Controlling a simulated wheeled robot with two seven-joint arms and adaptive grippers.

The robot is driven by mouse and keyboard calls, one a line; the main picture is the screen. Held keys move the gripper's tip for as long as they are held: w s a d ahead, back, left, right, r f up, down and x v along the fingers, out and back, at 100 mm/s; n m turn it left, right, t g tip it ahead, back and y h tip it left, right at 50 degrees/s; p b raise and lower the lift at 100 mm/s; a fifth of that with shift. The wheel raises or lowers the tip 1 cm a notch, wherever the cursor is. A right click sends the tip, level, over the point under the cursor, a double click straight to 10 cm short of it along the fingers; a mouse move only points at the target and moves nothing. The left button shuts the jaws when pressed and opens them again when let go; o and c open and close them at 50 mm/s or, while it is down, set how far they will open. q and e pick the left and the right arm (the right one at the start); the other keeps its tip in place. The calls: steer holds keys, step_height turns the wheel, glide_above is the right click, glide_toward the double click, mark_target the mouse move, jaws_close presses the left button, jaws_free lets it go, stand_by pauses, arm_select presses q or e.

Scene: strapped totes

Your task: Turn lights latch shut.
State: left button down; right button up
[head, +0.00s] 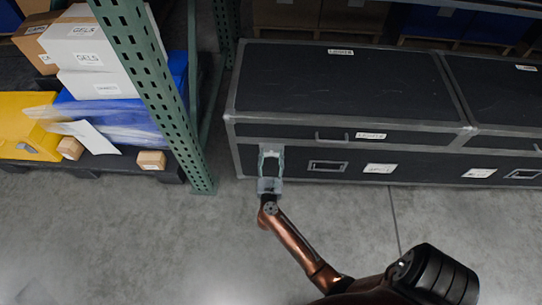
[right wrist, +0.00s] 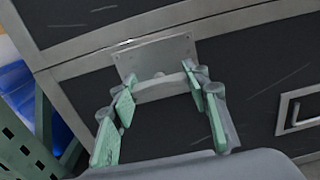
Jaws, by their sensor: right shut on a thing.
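The lights latch (right wrist: 155,55) is a grey metal plate with a curved grey lever, at the seam between lid and body of a black, metal-edged case (head: 335,85). In the right wrist view the lever lies between the green-padded fingers of my right gripper (right wrist: 163,90). The fingers stand apart, shut on the lever's two sides. In the head view my right gripper (head: 271,158) reaches the case's front left end and largely covers the latch. My left gripper is in neither view.
A green rack upright (head: 160,95) stands left of the case. Left of it are white boxes (head: 90,52) and a yellow bin (head: 28,125). A recessed handle (head: 327,166) sits right of the gripper. The floor (head: 130,240) in front is clear.

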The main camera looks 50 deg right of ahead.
mark_target(272, 134)
steer(key=shift+s+f, duration=0.1)
steer(key=shift+f, duration=0.05)
steer(key=o, duration=1.2)
steer(key=shift+r, duration=0.25)
step_height(272, 134, up, 10)
steer(key=shift+f, duration=0.15)
